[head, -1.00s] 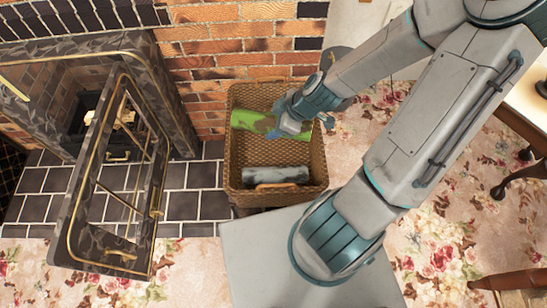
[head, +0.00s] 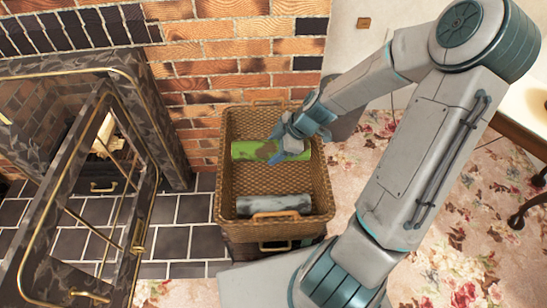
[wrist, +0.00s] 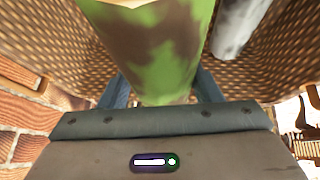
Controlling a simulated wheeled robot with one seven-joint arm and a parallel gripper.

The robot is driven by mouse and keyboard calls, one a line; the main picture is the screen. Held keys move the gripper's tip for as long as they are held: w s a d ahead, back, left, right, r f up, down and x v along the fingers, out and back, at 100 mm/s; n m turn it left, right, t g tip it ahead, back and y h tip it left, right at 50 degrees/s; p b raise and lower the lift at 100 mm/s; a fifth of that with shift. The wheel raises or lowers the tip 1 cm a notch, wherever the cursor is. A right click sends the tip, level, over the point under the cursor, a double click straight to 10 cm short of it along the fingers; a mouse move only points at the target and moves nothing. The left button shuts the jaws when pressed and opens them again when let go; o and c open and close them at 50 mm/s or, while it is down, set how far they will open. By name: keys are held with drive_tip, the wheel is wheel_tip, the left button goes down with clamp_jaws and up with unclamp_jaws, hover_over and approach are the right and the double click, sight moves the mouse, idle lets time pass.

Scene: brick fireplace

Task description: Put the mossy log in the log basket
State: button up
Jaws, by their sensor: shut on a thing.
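The mossy log (head: 243,151), bright green with brown patches, is in the upper part of the wicker log basket (head: 230,190) in the head view. My gripper (head: 288,150) is shut on the log near its right end. In the wrist view the log (wrist: 150,45) runs between the two fingers (wrist: 165,88), with the basket's woven wall (wrist: 60,50) behind it. Whether the log touches the basket's bottom cannot be told. A grey log (head: 275,205) lies in the lower part of the basket and also shows in the wrist view (wrist: 238,25).
The fireplace's open glass door (head: 75,200) with a brass-trimmed frame stands left of the basket. A brick wall (head: 240,50) is behind the basket. Dark tiles (head: 180,235) lie to the left, and flowered carpet (head: 450,225) to the right.

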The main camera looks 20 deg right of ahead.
drive_tip(key=w+f+b, duration=0.3)
drive_tip(key=w+f, duration=0.1)
drive_tip(key=f, duration=0.2)
drive_tip(key=shift+d+f, duration=0.25)
drive_tip(key=shift+d, duration=0.15)
drive_tip(key=shift+w, duration=0.1)
drive_tip(key=shift+f+b, duration=0.6)
drive_tip(key=shift+b, duration=0.05)
drive_tip(key=o, duration=1.5)
